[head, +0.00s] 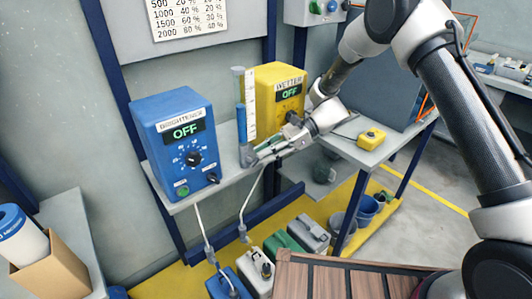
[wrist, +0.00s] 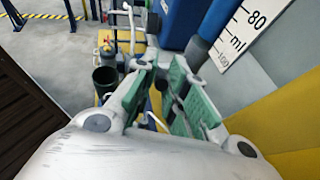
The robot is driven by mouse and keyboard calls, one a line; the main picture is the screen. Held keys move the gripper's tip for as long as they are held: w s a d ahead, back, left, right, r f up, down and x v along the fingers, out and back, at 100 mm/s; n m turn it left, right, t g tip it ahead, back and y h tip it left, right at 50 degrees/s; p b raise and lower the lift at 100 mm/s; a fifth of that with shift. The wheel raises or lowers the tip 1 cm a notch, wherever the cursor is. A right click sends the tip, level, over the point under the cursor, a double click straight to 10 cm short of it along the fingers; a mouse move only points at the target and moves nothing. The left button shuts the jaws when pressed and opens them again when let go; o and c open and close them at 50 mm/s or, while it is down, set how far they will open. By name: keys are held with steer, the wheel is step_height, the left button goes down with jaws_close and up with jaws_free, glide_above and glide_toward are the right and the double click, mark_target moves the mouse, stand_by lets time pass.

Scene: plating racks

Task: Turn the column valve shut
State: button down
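The measuring column (head: 240,110) stands between the blue BRIGHTENER box (head: 179,145) and the yellow WETTER box (head: 280,92). It holds blue liquid and has a white scale (head: 250,105) on its right. A grey fitting (head: 247,156) sits at its foot, where the valve appears to be; its handle position is too small to tell. My gripper (head: 257,157) is at the column's foot, close beside this fitting. In the wrist view the green-padded fingers (wrist: 161,98) stand apart with a gap between them. The column (wrist: 190,28) rises just beyond. Whether the fingers touch the valve is unclear.
Both boxes read OFF and stand on a grey shelf (head: 215,187). Pale hoses hang from it to several jugs (head: 257,272) below. A small yellow box (head: 371,138) sits on the bench at right. A carton (head: 48,268) stands at lower left.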

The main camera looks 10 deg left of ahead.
mark_target(255, 163)
steer(key=shift+r, duration=0.15)
steer(key=shift+s+a+r+n+t+h, duration=0.2)
steer(key=shift+r+n+t+h, duration=0.15)
steer(key=shift+t+h, duration=0.35)
steer(key=t+h, duration=0.1)
steer(key=a+r+t+h, duration=0.1)
steer(key=shift+s+n+h, duration=0.25)
steer(key=shift+s+h, duration=0.05)
steer(key=shift+s, duration=0.1)
steer(key=t+h, duration=0.1)
steer(key=s+t+h, duration=0.1)
steer(key=shift+a+r+n+t, duration=0.3)
steer(key=shift+a, duration=0.1)
steer(key=shift+s+a+t+h, duration=0.2)
steer(key=shift+t+h, duration=0.3)
steer(key=shift+s+a+t+h, duration=0.15)
steer(key=shift+t+h, duration=0.35)
steer(key=c, duration=1.4)
jaws_free()
steer(key=shift+c, duration=0.2)
steer(key=shift+s, duration=0.1)
